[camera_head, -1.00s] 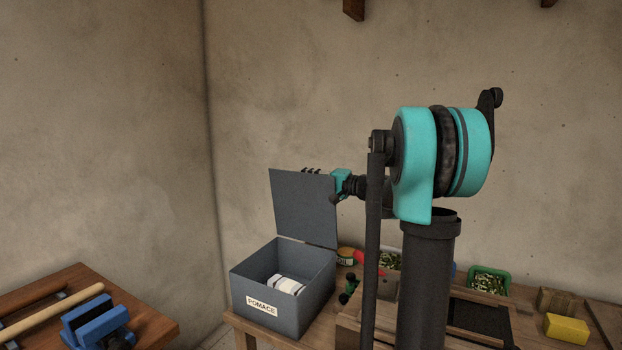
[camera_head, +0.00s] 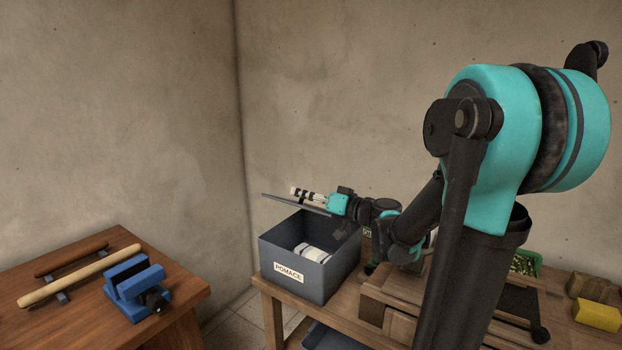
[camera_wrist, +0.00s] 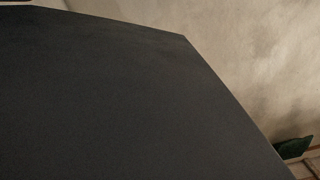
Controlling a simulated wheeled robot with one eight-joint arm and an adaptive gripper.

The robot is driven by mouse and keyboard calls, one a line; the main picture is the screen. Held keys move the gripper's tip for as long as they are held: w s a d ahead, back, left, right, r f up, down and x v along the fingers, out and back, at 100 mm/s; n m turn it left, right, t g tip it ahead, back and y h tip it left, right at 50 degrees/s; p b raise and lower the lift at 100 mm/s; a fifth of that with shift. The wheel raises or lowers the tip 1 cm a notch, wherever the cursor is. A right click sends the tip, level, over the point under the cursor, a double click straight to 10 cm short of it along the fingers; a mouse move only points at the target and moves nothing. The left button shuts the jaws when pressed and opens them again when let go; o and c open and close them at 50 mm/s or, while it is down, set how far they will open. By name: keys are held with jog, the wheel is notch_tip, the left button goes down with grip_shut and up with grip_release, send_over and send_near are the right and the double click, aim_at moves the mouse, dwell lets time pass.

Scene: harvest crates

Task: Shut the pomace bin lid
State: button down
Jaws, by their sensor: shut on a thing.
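The grey pomace bin (camera_head: 333,272), with a POMACE label on its front, stands on the wooden bench with its top open and pale striped things (camera_head: 312,253) inside. Its lid (camera_head: 283,203) is partly lowered, seen nearly edge-on and tilted above the bin's back rim. My gripper (camera_head: 302,193) is at the lid, reaching in from the right, its fingers along the lid's upper side and shut on it. The exact contact is too small to see. In the wrist view the dark lid (camera_wrist: 120,100) fills most of the picture and no fingers show.
A separate wooden table (camera_head: 85,300) at left holds a blue vise (camera_head: 133,285) and wooden handles (camera_head: 75,275). To the right of the bin, the bench holds a wooden crate (camera_head: 400,295), a green tub (camera_head: 526,263) and a yellow block (camera_head: 597,315). A wall stands close behind.

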jog(key=shift+s+a+f+n, duration=0.25)
jog(key=shift+s+f+n, duration=0.2)
jog(key=shift+f, duration=0.35)
jog(key=shift+s+a+f+n, duration=0.3)
jog(key=shift+f+n, duration=0.2)
jog(key=shift+f, duration=0.3)
jog(key=shift+s+a+f+n, duration=0.25)
jog(key=shift+s+f+n, duration=0.2)
jog(key=shift+f, duration=0.35)
jog(key=c, duration=1.2)
grip_release()
jog(key=v, duration=1.2)
jog(key=shift+c, duration=0.3)
